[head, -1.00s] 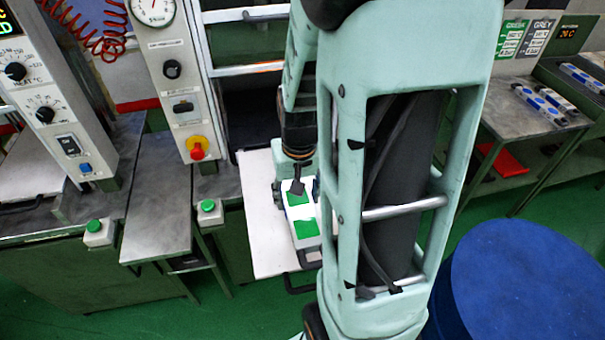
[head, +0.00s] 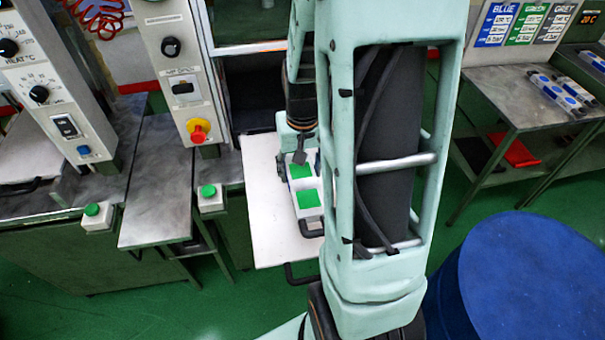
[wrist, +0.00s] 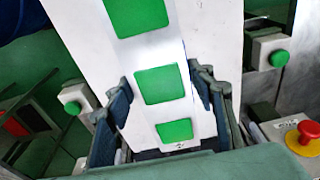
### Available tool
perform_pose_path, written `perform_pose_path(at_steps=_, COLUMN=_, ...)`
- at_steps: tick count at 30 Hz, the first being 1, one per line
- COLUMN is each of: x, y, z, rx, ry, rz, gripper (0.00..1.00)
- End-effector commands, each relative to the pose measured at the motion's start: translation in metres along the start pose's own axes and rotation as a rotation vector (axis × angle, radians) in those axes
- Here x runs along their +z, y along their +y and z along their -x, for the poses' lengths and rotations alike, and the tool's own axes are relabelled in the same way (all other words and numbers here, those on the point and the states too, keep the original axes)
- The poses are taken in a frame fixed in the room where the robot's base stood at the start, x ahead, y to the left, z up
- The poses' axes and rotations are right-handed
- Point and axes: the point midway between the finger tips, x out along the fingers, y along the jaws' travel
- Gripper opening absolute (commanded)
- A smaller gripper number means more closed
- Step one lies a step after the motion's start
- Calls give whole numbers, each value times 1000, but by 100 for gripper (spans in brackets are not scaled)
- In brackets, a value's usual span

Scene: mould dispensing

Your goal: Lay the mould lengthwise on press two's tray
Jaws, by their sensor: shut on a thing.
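The mould (head: 307,199), a long pale block with green squares on top and a dark handle at its near end, is over press two's white tray (head: 262,215). Its length runs roughly along the tray's. My gripper (head: 299,158) is shut on the mould near its far end. In the wrist view the fingers (wrist: 168,100) stand on both sides of the mould (wrist: 163,108), with the white tray (wrist: 80,22) behind it. I cannot tell whether the mould touches the tray. My arm hides the tray's right part in the head view.
A control panel with a red stop knob (head: 198,131) and a green button (head: 208,191) stand left of the tray. A blue drum (head: 530,275) is at the lower right. A side table (head: 500,92) at the right holds another mould (head: 556,93).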

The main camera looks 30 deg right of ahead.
Motion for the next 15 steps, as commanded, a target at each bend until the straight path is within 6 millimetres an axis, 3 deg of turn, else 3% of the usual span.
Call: perform_pose_path(at_steps=15, x=-40, y=0, z=-40, rx=0, ry=4, rz=0, gripper=0)
